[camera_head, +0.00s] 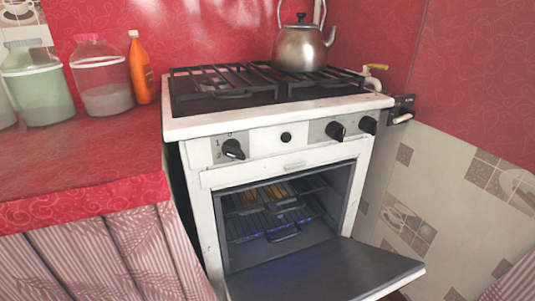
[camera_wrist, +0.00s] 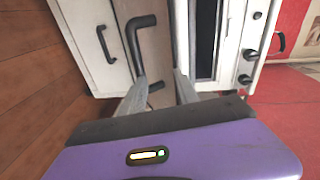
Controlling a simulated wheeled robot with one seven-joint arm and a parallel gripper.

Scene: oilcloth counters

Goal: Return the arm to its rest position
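My gripper (camera_wrist: 160,75) shows in the wrist view, with its purple body at the bottom edge and two grey fingers pointing up the picture. The fingers are apart, and I see nothing held between them. Beyond the fingers is the oven door (camera_wrist: 158,45) with a black handle (camera_wrist: 134,35). I cannot tell whether a finger touches the door or handle. In the head view my arm and gripper are out of sight. There the oven door (camera_head: 325,272) hangs open, lowered in front of the white stove (camera_head: 290,138).
The oven holds a rack with a tray (camera_head: 268,198) of yellowish food. A kettle (camera_head: 302,47) stands on the stove top. Jars (camera_head: 103,76) and an orange bottle (camera_head: 141,70) stand on the red counter (camera_head: 80,160) at left. Wooden floor (camera_wrist: 35,80) shows at left in the wrist view.

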